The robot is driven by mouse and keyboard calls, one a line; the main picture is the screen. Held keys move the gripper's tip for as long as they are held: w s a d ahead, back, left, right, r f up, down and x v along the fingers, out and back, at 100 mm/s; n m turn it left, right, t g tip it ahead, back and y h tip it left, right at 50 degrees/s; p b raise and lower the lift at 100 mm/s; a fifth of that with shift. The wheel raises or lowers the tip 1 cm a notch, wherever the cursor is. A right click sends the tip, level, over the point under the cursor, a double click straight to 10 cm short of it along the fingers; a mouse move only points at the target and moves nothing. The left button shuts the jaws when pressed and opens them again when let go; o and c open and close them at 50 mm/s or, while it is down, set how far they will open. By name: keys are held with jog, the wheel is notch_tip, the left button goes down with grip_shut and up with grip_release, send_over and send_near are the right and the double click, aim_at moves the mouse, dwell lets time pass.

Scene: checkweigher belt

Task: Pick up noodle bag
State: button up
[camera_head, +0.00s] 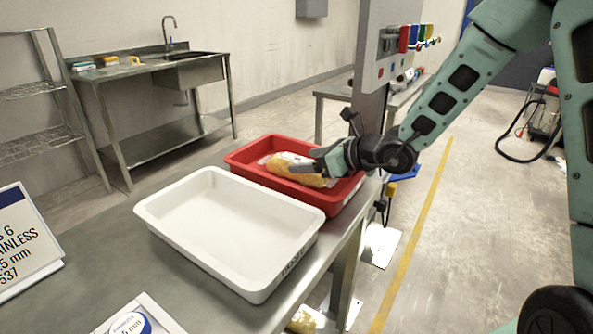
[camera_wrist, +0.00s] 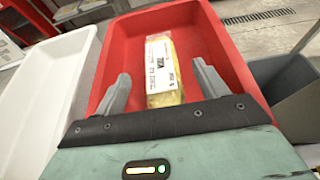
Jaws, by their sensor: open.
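The noodle bag (camera_head: 293,169) is a yellow pack with a white label. It lies in the red tray (camera_head: 237,158), partly hidden by my gripper in the head view. In the wrist view the noodle bag (camera_wrist: 163,72) lies lengthwise ahead of my gripper, its near end between the fingertips. My gripper (camera_head: 312,166) is over the red tray. In the wrist view my gripper (camera_wrist: 157,82) has its fingers spread wide, one on each side of the bag, with gaps between. I cannot tell the exact height above the bag.
An empty white tray (camera_head: 228,222) stands beside the red tray on the steel table (camera_head: 95,265). A grey post (camera_head: 369,100) rises behind the red tray. A sign (camera_head: 22,240) stands at left. A grey bin (camera_wrist: 285,90) is right of the red tray.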

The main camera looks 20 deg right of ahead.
aim_at(302, 160)
jog(key=shift+x, duration=1.3)
jog(key=c, duration=1.2)
jog(key=shift+r, duration=0.15)
jog(key=shift+r, duration=0.6)
notch_tip(302, 160, up, 6)
jog(key=shift+f+p, duration=0.1)
jog(key=shift+p, duration=0.55)
jog(key=shift+s+d+f, duration=0.1)
jog(key=shift+s+d, duration=1.8)
jog(key=shift+s, duration=0.45)
jog(key=shift+s+d, duration=1.9)
jog(key=shift+s, duration=0.45)
jog(key=shift+s+d+f, duration=0.1)
jog(key=shift+s+d, duration=1.8)
jog(key=shift+s, duration=0.45)
